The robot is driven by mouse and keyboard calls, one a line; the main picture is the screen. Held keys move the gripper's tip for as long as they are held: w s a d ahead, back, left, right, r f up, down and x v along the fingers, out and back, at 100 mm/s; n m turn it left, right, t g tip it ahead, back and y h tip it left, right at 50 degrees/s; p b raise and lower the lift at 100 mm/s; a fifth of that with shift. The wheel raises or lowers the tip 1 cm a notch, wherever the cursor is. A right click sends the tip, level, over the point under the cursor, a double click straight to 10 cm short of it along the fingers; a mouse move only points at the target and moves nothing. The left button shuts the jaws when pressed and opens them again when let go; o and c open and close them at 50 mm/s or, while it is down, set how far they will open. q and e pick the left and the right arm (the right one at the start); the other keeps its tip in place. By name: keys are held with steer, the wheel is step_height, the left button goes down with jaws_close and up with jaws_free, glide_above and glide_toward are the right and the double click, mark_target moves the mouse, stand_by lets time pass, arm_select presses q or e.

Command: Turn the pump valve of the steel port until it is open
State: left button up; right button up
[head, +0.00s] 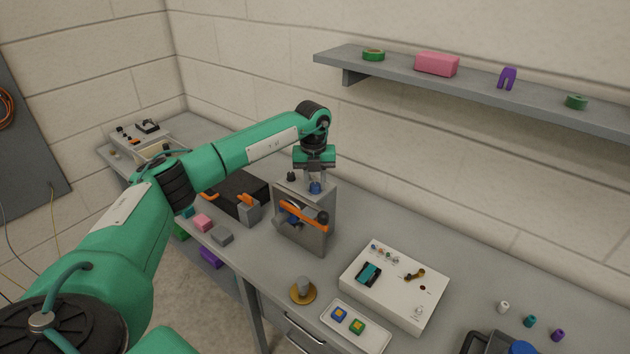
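A grey steel box (318,236), which looks like the steel port, stands on the bench in the middle of the view. My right gripper is not in view.
A white panel box (397,287) and a white tray (355,329) with two small blocks are right of the port. A brass disc (303,291) lies in front. A black case (240,190) is left. A wall shelf (480,92) runs above the bench at right.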

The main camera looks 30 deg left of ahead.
arm_select(q)
steer(key=shift+c, duration=1.4)
steer(key=m+b, duration=0.1)
steer(key=m, duration=0.3)
steer(key=m+b, duration=0.1)
steer(key=m, duration=0.3)
steer(key=shift+m, duration=0.3)
steer(key=m+b, duration=0.1)
steer(key=m, duration=0.5)
steer(key=shift+w, duration=0.1)
steer(key=m+b, duration=0.1)
steer(key=m, duration=0.1)
steer(key=shift+r+m, duration=0.1)
steer(key=shift+m, duration=0.2)
steer(key=shift+m+g, duration=0.3)
